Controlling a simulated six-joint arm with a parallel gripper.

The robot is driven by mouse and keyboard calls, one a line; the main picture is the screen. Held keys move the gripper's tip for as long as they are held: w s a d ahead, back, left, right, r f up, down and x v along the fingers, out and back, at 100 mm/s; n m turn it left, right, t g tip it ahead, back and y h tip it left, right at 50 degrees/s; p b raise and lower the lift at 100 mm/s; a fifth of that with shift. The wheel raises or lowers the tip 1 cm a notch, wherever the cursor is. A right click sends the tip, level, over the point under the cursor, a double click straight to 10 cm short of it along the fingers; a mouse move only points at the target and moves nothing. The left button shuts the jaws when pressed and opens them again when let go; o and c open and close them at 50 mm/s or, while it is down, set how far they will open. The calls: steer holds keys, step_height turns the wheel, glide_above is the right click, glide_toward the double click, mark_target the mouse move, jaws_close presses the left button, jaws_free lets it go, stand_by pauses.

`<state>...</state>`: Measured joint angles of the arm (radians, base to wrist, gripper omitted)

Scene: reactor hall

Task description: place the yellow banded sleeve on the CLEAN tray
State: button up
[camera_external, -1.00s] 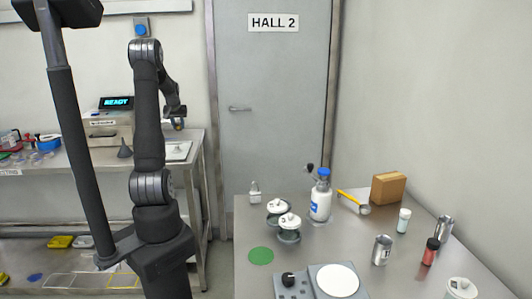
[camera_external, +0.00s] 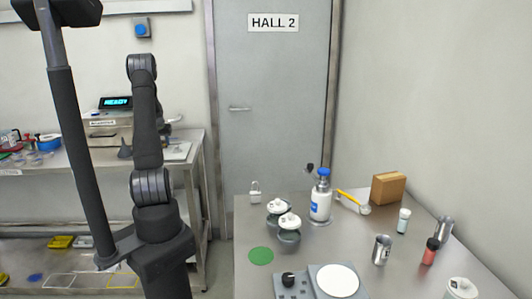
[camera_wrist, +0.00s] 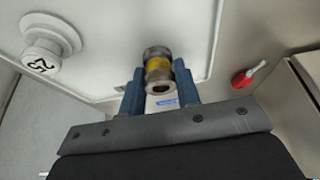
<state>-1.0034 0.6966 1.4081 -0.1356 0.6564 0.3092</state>
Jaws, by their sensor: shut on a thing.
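The yellow banded sleeve (camera_wrist: 158,66) is a small metal cylinder with a yellow band. It is held between the two blue fingers of my gripper (camera_wrist: 158,73), which is shut on it. In the wrist view the sleeve is over the near edge of a white tray (camera_wrist: 110,45). A small blue-and-white label lies partly hidden behind the sleeve; I cannot read it. In the external view a pale tray (camera_external: 180,151) lies on the left bench, partly behind my arm.
A white knobbed piece (camera_wrist: 48,42) with a number stands at the tray's left in the wrist view. A red-handled item (camera_wrist: 245,76) lies right of the tray. An instrument reading READY (camera_external: 108,125) stands on the bench. The right table (camera_external: 335,238) carries bottles and pots.

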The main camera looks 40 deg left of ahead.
steer(key=o, duration=1)
steer(key=v, duration=1.2)
steer(key=shift+r, duration=0.1)
steer(key=x, duration=1.2)
steer(key=shift+f, duration=0.3)
step_height(320, 180, up, 3)
steer(key=shift+r, duration=0.6)
steer(key=shift+f, duration=0.1)
